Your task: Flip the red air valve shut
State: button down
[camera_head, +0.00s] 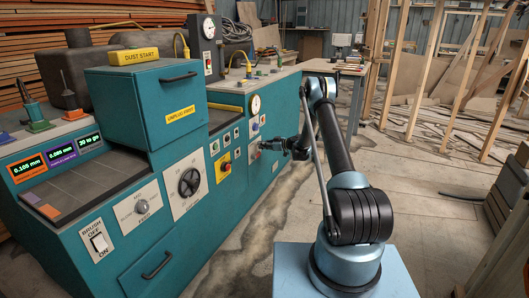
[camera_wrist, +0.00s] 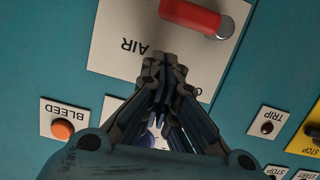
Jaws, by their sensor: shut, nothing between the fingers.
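The red air valve lever (camera_wrist: 190,16) shows at the top of the wrist view, partly cut off by the frame's edge. It lies roughly crosswise in the picture, with a metal pivot at its right end, on a white plate (camera_wrist: 112,45) lettered AIR, which appears upside down. My gripper (camera_wrist: 163,58) is shut and empty, its fingertips in front of the plate and below the lever in the picture. I cannot tell whether the tips touch the plate. In the head view my gripper (camera_head: 264,146) is at the teal machine's side panel, where the lever is too small to make out clearly.
An orange BLEED button (camera_wrist: 63,129) is at lower left in the wrist view. A dark TRIP button (camera_wrist: 267,128) and a yellow STOP plate (camera_wrist: 306,138) are at right. The teal machine (camera_head: 130,248) fills the head view's left; open floor (camera_head: 420,200) lies right.

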jog(key=v, duration=1)
jog(key=shift+w+d+r, duration=0.2)
jog(key=shift+d+r, duration=0.05)
jog(key=shift+r, duration=0.15)
